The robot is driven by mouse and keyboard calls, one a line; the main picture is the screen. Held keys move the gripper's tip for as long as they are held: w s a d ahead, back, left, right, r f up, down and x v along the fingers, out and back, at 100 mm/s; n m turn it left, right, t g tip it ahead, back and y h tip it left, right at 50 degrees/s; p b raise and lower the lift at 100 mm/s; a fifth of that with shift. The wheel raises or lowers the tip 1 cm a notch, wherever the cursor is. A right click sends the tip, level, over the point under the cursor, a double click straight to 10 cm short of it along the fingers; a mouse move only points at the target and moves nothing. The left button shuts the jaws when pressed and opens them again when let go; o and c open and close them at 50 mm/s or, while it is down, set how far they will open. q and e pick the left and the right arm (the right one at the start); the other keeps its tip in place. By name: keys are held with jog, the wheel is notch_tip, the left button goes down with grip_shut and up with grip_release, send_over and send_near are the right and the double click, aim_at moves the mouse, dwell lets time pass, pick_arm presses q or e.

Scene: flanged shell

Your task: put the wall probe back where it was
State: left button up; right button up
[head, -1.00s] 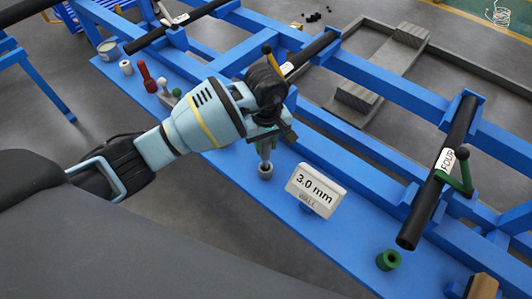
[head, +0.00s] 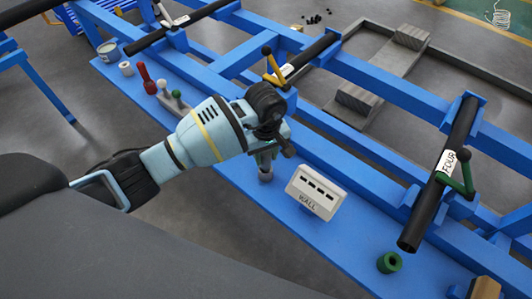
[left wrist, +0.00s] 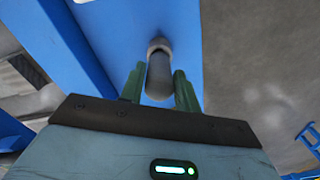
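The wall probe (left wrist: 160,78) is a grey rounded cylinder in the left wrist view. It stands between the green fingers of my left gripper (left wrist: 160,84), which look closed on its sides. Its far end meets a round grey holder (head: 265,174) on the blue shelf (head: 235,172); how deep it sits is hidden. In the head view my left gripper (head: 266,157) is right above this holder. The white readout marked WALL (head: 308,202) stands just right of it and shows dashes. My right gripper is not in view.
A green ring (head: 389,262) lies to the right. A black pipe labelled FOUR (head: 440,185) and blue rails lie beyond. The shelf right of the readout is mostly clear.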

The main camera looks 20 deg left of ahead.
pick_arm(q)
jog(key=o, duration=0.3)
jog(key=shift+r, duration=0.1)
notch_tip(320, 180, up, 12)
jog(key=shift+r+p, duration=0.1)
jog(key=shift+p, duration=0.4)
dwell(0.3)
